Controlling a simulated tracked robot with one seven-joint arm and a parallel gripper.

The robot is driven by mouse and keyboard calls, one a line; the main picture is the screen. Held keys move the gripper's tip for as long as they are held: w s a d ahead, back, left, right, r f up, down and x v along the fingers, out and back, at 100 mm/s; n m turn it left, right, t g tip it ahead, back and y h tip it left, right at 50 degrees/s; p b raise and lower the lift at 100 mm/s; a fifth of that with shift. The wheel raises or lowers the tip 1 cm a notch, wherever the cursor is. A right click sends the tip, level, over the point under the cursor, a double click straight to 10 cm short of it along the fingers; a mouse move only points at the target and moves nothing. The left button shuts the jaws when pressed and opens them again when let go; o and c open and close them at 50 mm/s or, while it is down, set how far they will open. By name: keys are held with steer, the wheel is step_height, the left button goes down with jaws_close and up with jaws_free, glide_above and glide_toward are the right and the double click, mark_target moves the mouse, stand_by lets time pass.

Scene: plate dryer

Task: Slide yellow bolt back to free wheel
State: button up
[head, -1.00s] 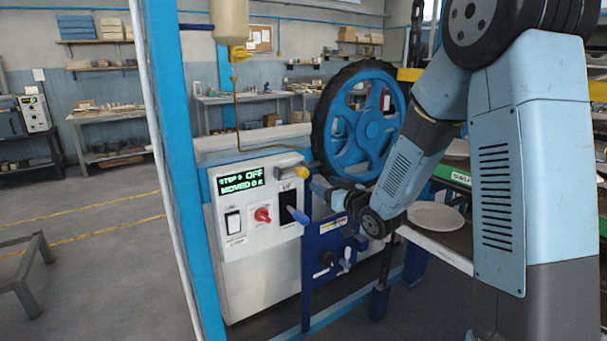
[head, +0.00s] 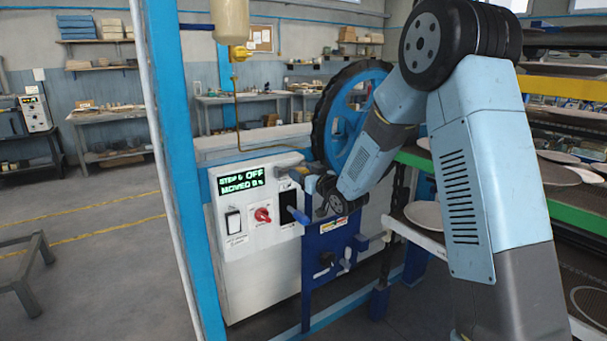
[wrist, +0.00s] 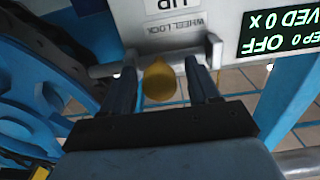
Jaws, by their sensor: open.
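The yellow bolt knob (wrist: 158,82) sits between the two fingers of my gripper (wrist: 163,74) in the wrist view. The fingers are open on either side of it, with a small gap showing. The knob is on a grey rod (wrist: 108,69) running through brackets beneath a "WHEEL LOCK" label (wrist: 174,27). The rod's left end reaches toward the blue wheel (wrist: 30,105). The wheel (head: 345,125) with its black rim also shows in the head view, partly behind my arm. There my gripper (head: 304,180) is at the control box's upper right and hides the knob.
The white control box (head: 245,210) carries a lit display (head: 241,179) reading OFF, a red knob (head: 262,215) and a dark switch. A blue panel (head: 330,245) with small handles stands right below my wrist. Racks with plates (head: 425,213) are at right. A blue post (head: 180,150) stands left.

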steer(key=shift+c, duration=0.3)
jaws_close()
stand_by(0.3)
